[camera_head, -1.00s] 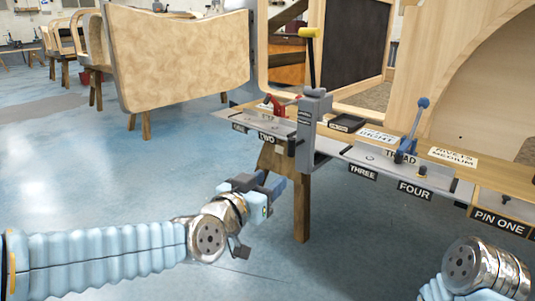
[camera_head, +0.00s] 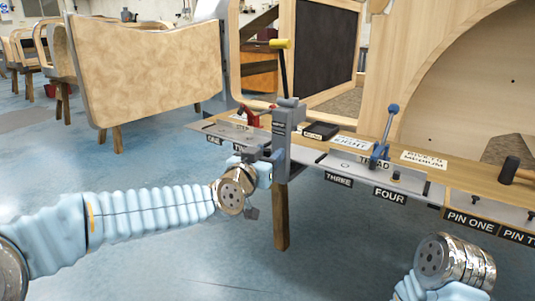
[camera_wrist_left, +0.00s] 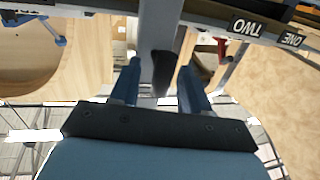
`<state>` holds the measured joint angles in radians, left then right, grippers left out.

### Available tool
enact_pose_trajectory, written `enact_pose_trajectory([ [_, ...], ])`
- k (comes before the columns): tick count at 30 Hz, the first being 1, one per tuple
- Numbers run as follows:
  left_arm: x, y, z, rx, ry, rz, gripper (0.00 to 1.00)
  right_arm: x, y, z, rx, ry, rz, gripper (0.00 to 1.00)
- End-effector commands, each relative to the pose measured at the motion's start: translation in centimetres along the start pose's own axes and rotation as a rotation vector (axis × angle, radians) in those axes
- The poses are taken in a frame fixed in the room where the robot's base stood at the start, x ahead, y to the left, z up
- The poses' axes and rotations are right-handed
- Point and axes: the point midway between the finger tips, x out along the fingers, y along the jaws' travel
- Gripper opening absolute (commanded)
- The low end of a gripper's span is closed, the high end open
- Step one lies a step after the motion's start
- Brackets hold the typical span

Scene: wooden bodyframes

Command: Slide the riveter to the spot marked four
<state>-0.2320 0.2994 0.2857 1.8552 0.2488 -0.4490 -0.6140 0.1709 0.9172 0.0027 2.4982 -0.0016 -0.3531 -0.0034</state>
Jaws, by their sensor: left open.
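The riveter (camera_head: 286,130) looks to be the grey upright tool with a black lever and yellow grip (camera_head: 280,44). It stands at the bench's front edge between the labels TWO and THREE (camera_head: 339,179). The label FOUR (camera_head: 390,196) is further right along the rail, below a plate with a blue clamp. My left gripper (camera_head: 268,158) is open at the left side of the riveter. In the left wrist view its fingers (camera_wrist_left: 158,88) point at the grey post (camera_wrist_left: 158,25), which lines up with the gap; contact cannot be told. My right gripper is out of view.
A blue-handled clamp (camera_head: 383,137) stands above THREE and FOUR, and a red clamp (camera_head: 250,114) near TWO. A hammer (camera_head: 511,170) lies at the right. The label PIN ONE (camera_head: 470,223) is right of FOUR. A wooden seat panel (camera_head: 145,70) stands behind at left.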

Motion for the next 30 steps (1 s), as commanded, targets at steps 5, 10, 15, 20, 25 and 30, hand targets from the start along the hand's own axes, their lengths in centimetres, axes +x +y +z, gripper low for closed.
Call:
enact_pose_trajectory([
  [5,0.2,0.0,0.0,0.0,-0.001,0.0,0.46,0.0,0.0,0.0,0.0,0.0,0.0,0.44],
  [10,0.1,0.0,0.0,0.0,-0.001,0.0,0.35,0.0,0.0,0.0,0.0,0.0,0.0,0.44],
  [15,0.1,0.0,0.0,0.0,-0.001,0.0,0.09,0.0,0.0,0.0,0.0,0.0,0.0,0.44],
  [20,0.1,0.0,0.0,0.0,-0.001,0.001,0.0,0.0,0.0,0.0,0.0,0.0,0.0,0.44],
  [25,0.1,0.1,0.0,0.0,-0.001,0.001,0.0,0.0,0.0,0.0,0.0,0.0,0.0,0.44],
  [30,-0.1,1.1,-0.1,0.0,-0.001,0.004,0.0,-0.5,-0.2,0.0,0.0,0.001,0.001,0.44],
])
